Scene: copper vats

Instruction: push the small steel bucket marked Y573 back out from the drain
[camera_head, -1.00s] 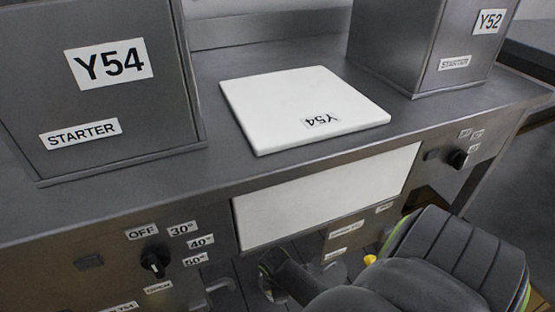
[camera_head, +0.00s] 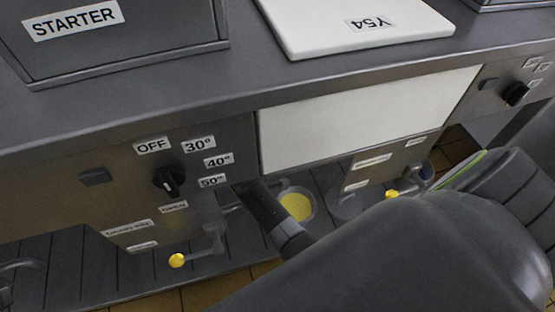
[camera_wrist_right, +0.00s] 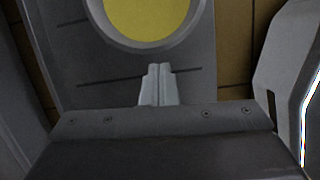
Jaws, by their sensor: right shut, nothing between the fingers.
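A small round steel bucket (camera_head: 312,206) with yellow contents stands on the dark slatted floor strip under the bench. No Y573 mark is readable on it. In the right wrist view, a steel rim (camera_wrist_right: 152,47) around a yellow round surface shows at the top. My right gripper (camera_head: 256,203) reaches in from the right, just left of the bucket in the head view. In the right wrist view, its fingers (camera_wrist_right: 157,70) are shut and empty, pointing at the near side of the rim. Whether they touch it I cannot tell. My left gripper is not in view.
Another grey round vessel (camera_head: 345,204) stands right of the bucket. Yellow-ended valves (camera_head: 177,260) hang below the bench. The bench front (camera_head: 365,117) with its knob (camera_head: 168,181) overhangs the floor area. A white board (camera_head: 350,25) lies on top.

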